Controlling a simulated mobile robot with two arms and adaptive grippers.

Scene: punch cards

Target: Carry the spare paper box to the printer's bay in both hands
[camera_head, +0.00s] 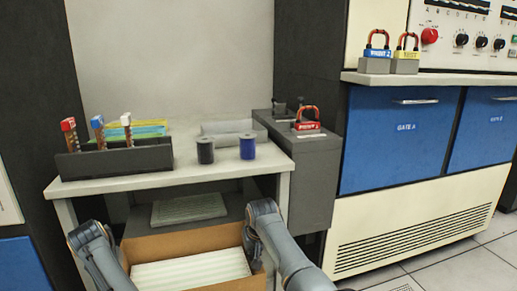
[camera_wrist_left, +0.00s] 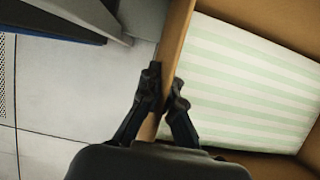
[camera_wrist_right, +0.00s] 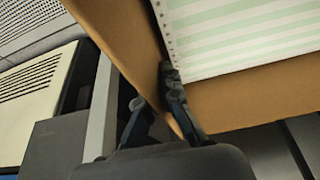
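The spare paper box (camera_head: 187,242) is an open brown carton holding green-striped paper (camera_head: 192,270), low at the front of the light table. Its near part runs out of the head view. In the left wrist view, my left gripper (camera_wrist_left: 163,92) straddles one wall of the box (camera_wrist_left: 177,40), one finger on each side, closed on it. In the right wrist view, my right gripper (camera_wrist_right: 155,92) likewise closes on the opposite wall near a corner. In the head view, my right gripper (camera_head: 254,262) is at the box's right wall; the left fingers are hidden.
The table (camera_head: 228,165) carries a card rack (camera_head: 115,160) and two spools, black (camera_head: 205,151) and blue (camera_head: 247,147). Under it, a ribbed pale stack (camera_head: 188,208) lies in the recess. A grey cabinet (camera_head: 312,185) with a red padlock (camera_head: 307,125) stands right.

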